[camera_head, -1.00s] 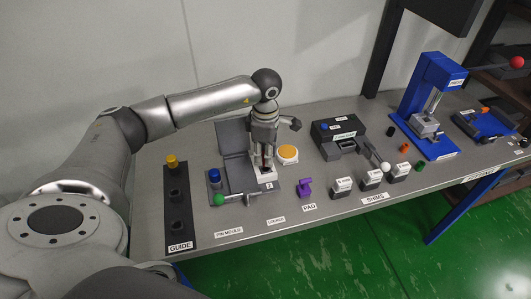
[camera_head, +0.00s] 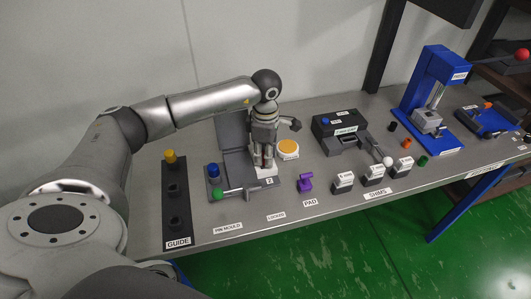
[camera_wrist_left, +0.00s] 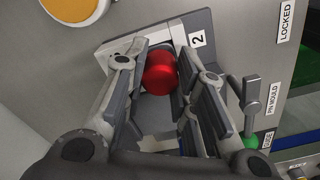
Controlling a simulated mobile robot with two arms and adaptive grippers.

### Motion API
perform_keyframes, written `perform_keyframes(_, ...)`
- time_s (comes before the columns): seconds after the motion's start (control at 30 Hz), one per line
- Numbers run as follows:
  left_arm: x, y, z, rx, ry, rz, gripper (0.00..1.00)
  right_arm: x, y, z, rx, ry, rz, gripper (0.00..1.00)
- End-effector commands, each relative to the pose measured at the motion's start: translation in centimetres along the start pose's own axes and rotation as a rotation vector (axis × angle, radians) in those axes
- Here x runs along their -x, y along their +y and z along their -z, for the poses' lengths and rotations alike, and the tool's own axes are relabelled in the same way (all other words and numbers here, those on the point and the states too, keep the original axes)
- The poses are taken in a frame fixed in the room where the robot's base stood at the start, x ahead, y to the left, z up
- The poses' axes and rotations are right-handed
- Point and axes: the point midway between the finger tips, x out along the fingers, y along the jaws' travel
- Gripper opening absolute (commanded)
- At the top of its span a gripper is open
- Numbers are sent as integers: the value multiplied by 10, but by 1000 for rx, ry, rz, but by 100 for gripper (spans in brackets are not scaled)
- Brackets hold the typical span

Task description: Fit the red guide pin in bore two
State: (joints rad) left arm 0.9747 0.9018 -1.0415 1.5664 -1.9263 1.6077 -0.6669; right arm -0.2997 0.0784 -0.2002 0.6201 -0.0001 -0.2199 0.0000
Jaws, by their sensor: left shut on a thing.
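My left gripper (camera_head: 264,160) is shut on the red guide pin (camera_wrist_left: 160,73), seen nearly end-on in the left wrist view. In the head view the gripper points down over the right end of the pin mould (camera_head: 237,181), by the label "2" (camera_head: 269,181). The label also shows in the left wrist view (camera_wrist_left: 197,40), beside the pin. The pin's lower end and bore two are hidden, so I cannot tell whether the pin is in the bore. The mould's grey lid (camera_head: 232,132) stands open. My right gripper is not in view.
A green-ended lever (camera_head: 217,194) and blue knob (camera_head: 213,170) are at the mould's left end. The guide rack (camera_head: 176,207) with a yellow pin stands further left. An orange disc (camera_head: 288,147) lies right of the gripper; a purple pad (camera_head: 305,182) stands nearer the front edge.

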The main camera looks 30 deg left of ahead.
Motion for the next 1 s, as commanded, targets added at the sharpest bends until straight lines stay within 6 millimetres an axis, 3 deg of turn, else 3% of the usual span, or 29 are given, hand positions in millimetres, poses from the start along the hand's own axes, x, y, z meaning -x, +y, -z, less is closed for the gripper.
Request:
perform_keyframes(0.27,-8,0,0,0,0,0,0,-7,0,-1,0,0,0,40)
perform_keyframes(0.3,-6,0,0,0,0,0,30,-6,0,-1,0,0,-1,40)
perform_keyframes(0.47,-6,0,0,0,0,0,50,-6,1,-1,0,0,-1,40)
perform_keyframes(0.8,-4,0,0,0,0,0,50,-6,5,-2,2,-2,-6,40)
perform_keyframes(1.0,22,1,0,1,-1,-4,50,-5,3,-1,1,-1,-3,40)
